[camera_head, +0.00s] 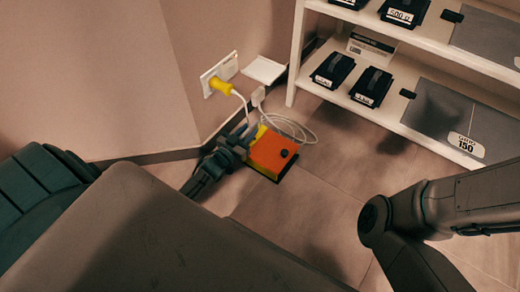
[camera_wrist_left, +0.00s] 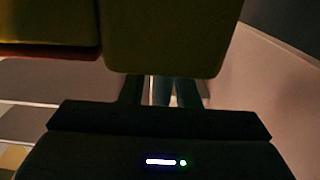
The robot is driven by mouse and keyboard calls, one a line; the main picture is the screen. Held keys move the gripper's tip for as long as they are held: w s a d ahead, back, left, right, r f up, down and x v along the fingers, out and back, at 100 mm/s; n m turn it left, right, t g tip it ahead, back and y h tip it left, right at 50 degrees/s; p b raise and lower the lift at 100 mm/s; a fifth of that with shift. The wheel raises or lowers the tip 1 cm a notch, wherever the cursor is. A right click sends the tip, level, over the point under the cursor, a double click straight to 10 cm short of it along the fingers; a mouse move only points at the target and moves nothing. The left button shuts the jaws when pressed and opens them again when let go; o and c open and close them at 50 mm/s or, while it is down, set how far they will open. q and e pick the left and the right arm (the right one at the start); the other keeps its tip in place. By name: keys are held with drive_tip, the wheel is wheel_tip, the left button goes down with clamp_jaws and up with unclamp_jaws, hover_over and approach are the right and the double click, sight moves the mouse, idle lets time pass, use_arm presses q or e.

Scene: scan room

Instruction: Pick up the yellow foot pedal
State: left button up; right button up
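The foot pedal has an orange top (camera_head: 272,153) and a yellow side, with a dark base edge. In the head view it is low by the wall, near the floor. My left gripper (camera_head: 240,141) is right at the pedal's left, yellow side. In the left wrist view the dull yellow body of the pedal (camera_wrist_left: 170,35) fills the top. My left gripper's fingers (camera_wrist_left: 160,91) run up to its lower edge, and their tips are hidden. I cannot tell whether they are closed on it. Of my right arm only links show, at the right of the head view.
A white cable (camera_head: 290,127) lies looped behind the pedal. A yellow plug (camera_head: 220,86) sits in the wall socket (camera_head: 213,75). A white shelf (camera_head: 428,137) with black weights (camera_head: 371,86) stands at the right. Floor (camera_head: 310,205) is free in front of the pedal.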

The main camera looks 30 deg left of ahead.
use_arm(q)
clamp_jaws()
idle(1.1)
drive_tip(key=shift+r, duration=0.15)
